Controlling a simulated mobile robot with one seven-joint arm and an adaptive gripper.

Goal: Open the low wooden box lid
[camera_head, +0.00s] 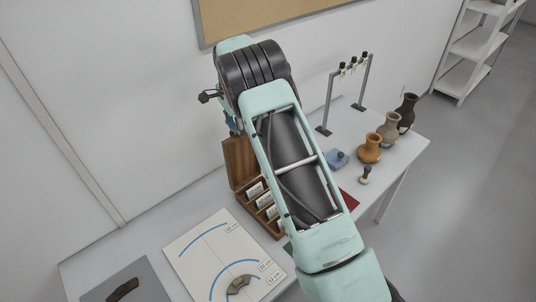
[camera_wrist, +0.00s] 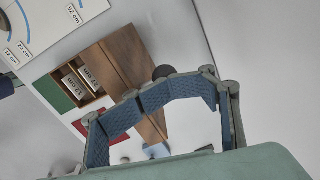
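The low wooden box (camera_head: 241,190) stands on the table, partly behind my arm. Its compartments with white label cards show from above. The brown lid (camera_head: 238,160) stands up at the box's back edge, raised off the compartments. In the wrist view the box (camera_wrist: 60,76) shows labelled compartments, and the lid (camera_wrist: 126,55) shows as a long brown panel beside them. My gripper (camera_wrist: 160,95) shows there as an arch of blue-padded finger segments across the lower part of the panel. No held thing shows in it. I cannot tell whether its fingertips meet or whether it touches the lid.
A white board with blue arcs (camera_head: 205,250) and a grey mat (camera_head: 150,285) with a dark sherd lie left. Several jars, including an orange one (camera_head: 370,150), stand right, near a metal rack (camera_head: 326,105). The wall is close behind the box.

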